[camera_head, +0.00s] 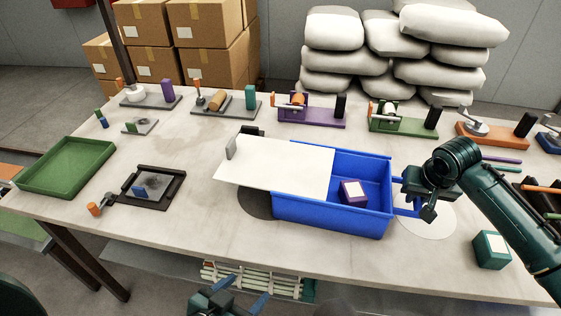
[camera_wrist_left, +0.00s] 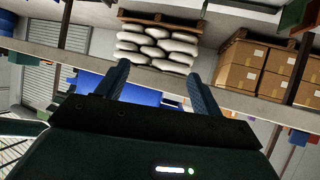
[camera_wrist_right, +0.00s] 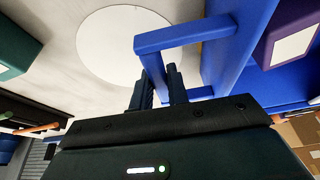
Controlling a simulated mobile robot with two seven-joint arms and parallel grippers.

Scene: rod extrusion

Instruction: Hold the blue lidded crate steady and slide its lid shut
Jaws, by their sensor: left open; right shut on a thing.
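The blue crate (camera_head: 325,219) stands on the table, its right part open. A purple box with a white label (camera_head: 353,192) lies inside. The white lid (camera_head: 285,168) covers the left part and sticks out past the left end; a grey upright tab (camera_head: 232,147) stands on its left edge. My right gripper (camera_head: 415,205) is shut on the blue loop handle at the crate's right end; the handle (camera_wrist_right: 185,35) shows in the right wrist view. My left gripper (camera_head: 240,293) is open and empty, in front of the table's near edge, apart from the crate.
A black-framed tray (camera_head: 174,203) and a green tray (camera_head: 70,165) lie left of the crate. A teal box (camera_head: 490,250) stands at the front right. Several small fixtures line the back.

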